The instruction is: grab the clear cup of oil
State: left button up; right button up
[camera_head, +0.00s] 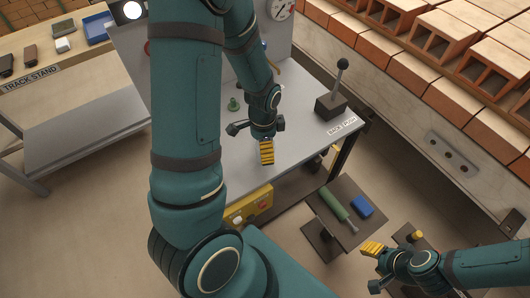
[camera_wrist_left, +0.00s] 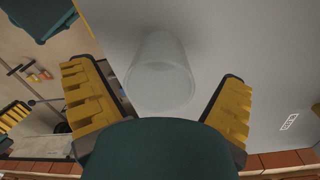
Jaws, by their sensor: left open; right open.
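A clear, whitish cup (camera_wrist_left: 160,75) shows in the left wrist view on the grey tabletop (camera_wrist_left: 230,40), ahead of and between my left fingers. I cannot pick it out in the head view, and I cannot make out any oil in it. My left gripper (camera_wrist_left: 157,88) is open, with one yellow-padded finger on each side of the cup. No contact with the cup is clear. In the head view my left gripper (camera_head: 266,152) is over the front part of the grey table (camera_head: 310,140). My right gripper (camera_head: 372,249) is open and empty at the lower right, beside a low stand.
A black lever box (camera_head: 331,104) stands on the table's right side. A small green item (camera_head: 234,104) is further back. The low stand (camera_head: 345,238) holds a green roller (camera_head: 338,206) and a blue block (camera_head: 362,205). Hollow bricks (camera_head: 440,40) line the upper right.

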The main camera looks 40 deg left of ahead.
pick_arm(q)
jog(key=shift+f, duration=0.75)
jog(key=c, duration=1.2)
jog(key=shift+c, duration=0.2)
